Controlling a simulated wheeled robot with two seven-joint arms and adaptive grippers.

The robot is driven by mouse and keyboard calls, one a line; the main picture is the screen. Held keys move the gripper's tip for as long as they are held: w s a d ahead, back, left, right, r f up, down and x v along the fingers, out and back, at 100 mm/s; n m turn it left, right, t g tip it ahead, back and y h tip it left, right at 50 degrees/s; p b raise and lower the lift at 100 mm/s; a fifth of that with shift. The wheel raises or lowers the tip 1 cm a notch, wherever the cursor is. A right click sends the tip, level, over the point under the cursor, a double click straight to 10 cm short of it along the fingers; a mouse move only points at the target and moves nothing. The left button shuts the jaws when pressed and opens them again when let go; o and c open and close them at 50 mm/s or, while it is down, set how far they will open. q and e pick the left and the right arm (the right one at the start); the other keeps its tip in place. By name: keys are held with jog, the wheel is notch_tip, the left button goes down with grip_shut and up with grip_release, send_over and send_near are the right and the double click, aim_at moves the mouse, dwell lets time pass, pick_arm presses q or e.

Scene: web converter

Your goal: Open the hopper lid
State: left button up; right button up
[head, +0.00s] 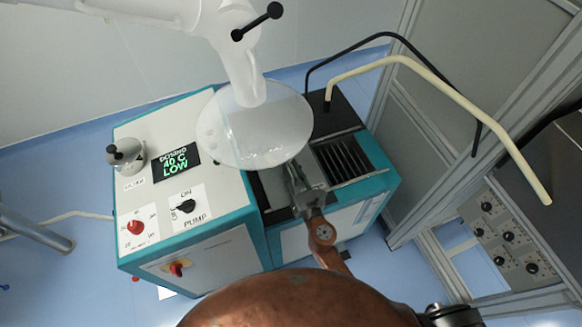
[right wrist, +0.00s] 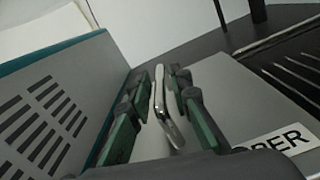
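The hopper lid (right wrist: 222,98) is a flat grey panel with a label ending in "PER" in the right wrist view. A bent shiny metal handle (right wrist: 165,105) stands up from it. My right gripper (right wrist: 163,78) has its green-padded fingers on either side of the handle. Narrow gaps seem to show between pads and handle, so I see no clear grip. In the head view my right gripper (head: 308,196) is low over the hopper part of the machine, left of the black slots. My left gripper is out of view.
The white and teal machine (head: 220,262) has a display and a pump knob (head: 186,206). A cream hose (head: 440,85) and grey frame posts stand at right.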

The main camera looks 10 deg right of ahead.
jog(key=shift+o, duration=0.7)
jog(key=s, duration=0.4)
jog(key=s+d, duration=0.1)
jog(key=s, duration=0.2)
jog(key=s+d, duration=0.1)
jog(key=s, duration=0.3)
jog(key=shift+s+d, duration=0.1)
jog(key=shift+s, duration=0.25)
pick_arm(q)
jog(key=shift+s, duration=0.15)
